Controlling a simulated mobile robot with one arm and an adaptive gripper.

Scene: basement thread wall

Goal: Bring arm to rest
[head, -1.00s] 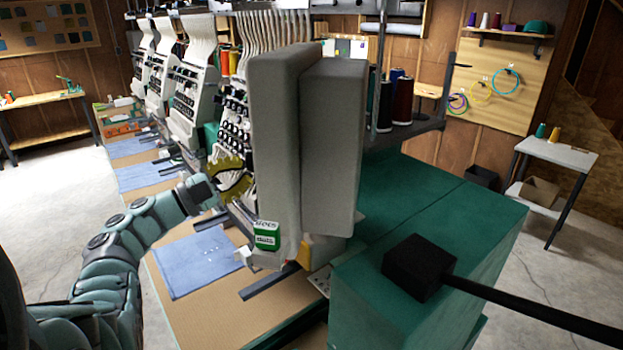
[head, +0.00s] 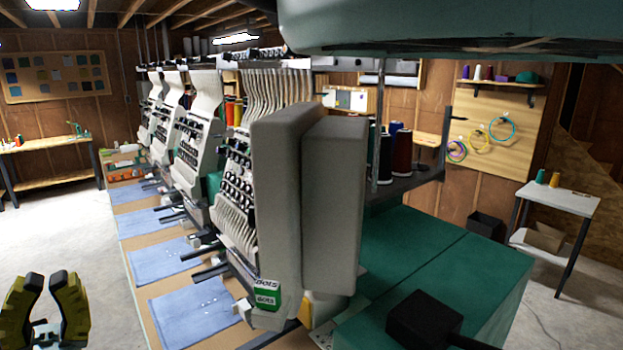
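My gripper (head: 45,282) shows at the lower left of the head view. Its two olive-yellow fingers with dark tips point upward and stand apart, with nothing between them. It is over the pale concrete floor, left of the embroidery machine's table and clear of it. A teal link of my arm (head: 430,25) crosses the top right of the view. The rest of the arm between that link and the gripper is out of view.
A multi-head embroidery machine (head: 275,200) fills the middle, with blue cloths (head: 195,312) on its tan table. A green cabinet (head: 425,250) stands to its right. A white side table (head: 557,197) is at the far right, a wooden bench (head: 40,145) at the far left. Floor at left is clear.

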